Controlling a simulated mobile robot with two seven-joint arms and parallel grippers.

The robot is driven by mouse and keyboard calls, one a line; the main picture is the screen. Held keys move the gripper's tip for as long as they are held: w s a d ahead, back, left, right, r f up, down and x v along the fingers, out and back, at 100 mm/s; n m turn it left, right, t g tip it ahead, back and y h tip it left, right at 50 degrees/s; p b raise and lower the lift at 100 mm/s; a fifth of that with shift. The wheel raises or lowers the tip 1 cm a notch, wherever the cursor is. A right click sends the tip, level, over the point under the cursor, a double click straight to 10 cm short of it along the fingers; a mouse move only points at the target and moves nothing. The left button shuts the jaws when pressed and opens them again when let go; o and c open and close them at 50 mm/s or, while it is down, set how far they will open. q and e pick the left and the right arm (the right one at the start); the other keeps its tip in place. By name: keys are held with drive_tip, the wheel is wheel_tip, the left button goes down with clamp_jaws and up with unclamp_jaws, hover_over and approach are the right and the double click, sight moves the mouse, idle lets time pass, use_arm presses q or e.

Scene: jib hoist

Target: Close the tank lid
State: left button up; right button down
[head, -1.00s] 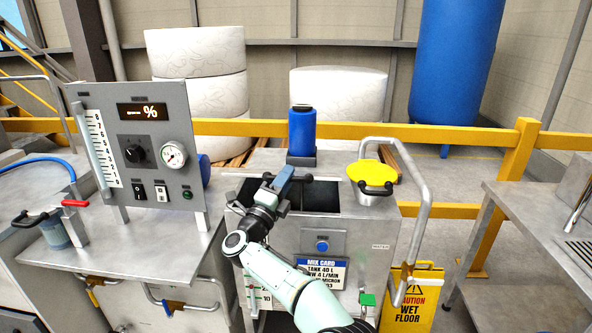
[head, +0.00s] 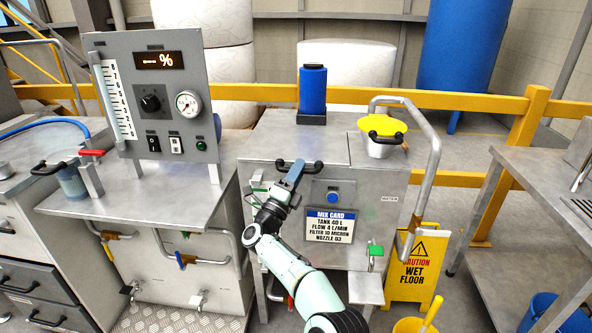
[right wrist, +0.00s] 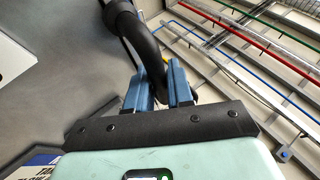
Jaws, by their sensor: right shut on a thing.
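The tank lid (head: 290,147) is a flat grey metal plate on top of the tank cabinet (head: 385,220). It lies level over the opening, and no dark gap shows in the head view. A black bar handle (head: 313,166) runs along its front edge. My right gripper (head: 292,173) is at this handle, its blue fingers shut on it. In the right wrist view the handle (right wrist: 146,50) curves down between the two fingers (right wrist: 163,88). The fingers hide part of the handle. My left gripper is not in view.
A blue canister (head: 312,90) stands behind the lid, and a yellow-topped funnel (head: 383,126) beside a bent metal pipe (head: 430,150) to the right. A gauge panel (head: 130,100) stands left. A wet floor sign (head: 417,265) and a steel table (head: 545,195) are at the right.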

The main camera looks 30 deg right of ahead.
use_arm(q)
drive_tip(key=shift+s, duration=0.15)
use_arm(e)
drive_tip(key=shift+f, duration=0.3)
drive_tip(key=c, duration=1.1)
unclamp_jaws()
drive_tip(key=shift+r, duration=0.15)
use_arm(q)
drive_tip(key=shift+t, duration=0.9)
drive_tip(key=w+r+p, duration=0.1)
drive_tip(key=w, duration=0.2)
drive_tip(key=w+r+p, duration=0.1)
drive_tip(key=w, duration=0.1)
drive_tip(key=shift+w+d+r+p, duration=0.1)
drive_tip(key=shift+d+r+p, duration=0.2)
use_arm(e)
drive_tip(key=v, duration=1.3)
drive_tip(key=shift+a+f, duration=0.2)
drive_tip(key=shift+w, duration=0.1)
